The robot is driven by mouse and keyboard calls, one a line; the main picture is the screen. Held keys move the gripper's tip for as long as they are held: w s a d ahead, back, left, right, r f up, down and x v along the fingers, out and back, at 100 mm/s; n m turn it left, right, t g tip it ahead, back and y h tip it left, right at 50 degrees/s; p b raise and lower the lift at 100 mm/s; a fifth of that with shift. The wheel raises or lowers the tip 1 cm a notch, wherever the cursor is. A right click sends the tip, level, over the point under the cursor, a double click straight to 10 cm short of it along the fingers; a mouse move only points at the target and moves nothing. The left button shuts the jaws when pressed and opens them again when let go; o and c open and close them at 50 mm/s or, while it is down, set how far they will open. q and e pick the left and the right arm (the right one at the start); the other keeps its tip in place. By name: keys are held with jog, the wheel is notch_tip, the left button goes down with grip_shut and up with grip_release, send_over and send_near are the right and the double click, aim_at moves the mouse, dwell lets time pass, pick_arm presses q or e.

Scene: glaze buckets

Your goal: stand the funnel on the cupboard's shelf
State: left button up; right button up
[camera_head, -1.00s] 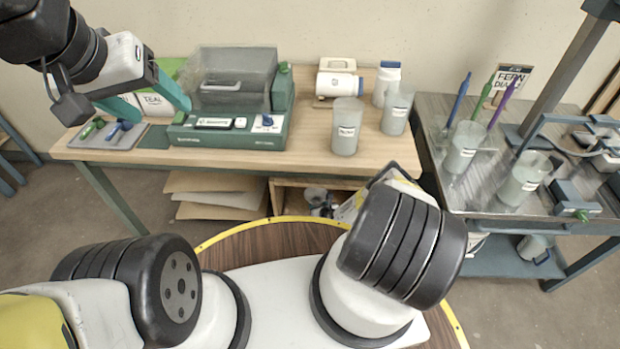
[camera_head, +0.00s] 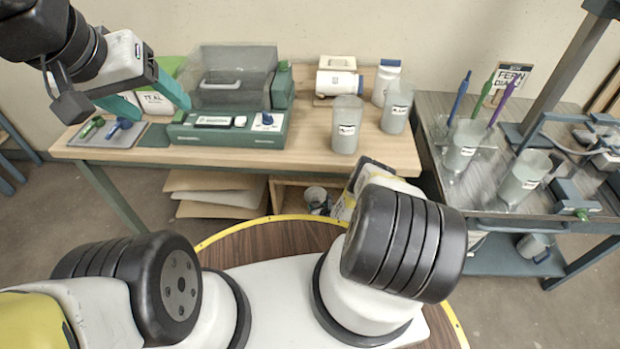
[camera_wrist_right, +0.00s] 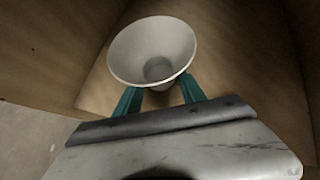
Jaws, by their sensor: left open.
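The funnel (camera_wrist_right: 152,45) is a pale, wide-mouthed cone with its mouth up, inside a wooden compartment in the right wrist view. In the head view a small pale round thing, seemingly the funnel (camera_head: 315,196), shows in the cupboard (camera_head: 277,196) under the wooden table. My right gripper (camera_wrist_right: 158,92) has its teal fingers on either side of the funnel's lower part. The cone hides the fingertips, so I cannot tell whether they grip it or whether its foot rests on the shelf. My left gripper (camera_head: 163,112) is open and empty above the table's left end.
The wooden table (camera_head: 300,150) carries a green machine (camera_head: 228,125), a tool tray (camera_head: 105,142), jars and grey beakers. A dark cart (camera_head: 470,205) at right holds more beakers and pens. Wooden walls closely flank the funnel.

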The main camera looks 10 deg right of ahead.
jog(key=o, duration=0.3)
jog(key=shift+s, duration=0.15)
jog(key=shift+r, duration=0.1)
jog(key=shift+r, duration=0.65)
jog(key=v, duration=1.1)
jog(key=shift+s+r, duration=0.15)
jog(key=shift+s, duration=0.05)
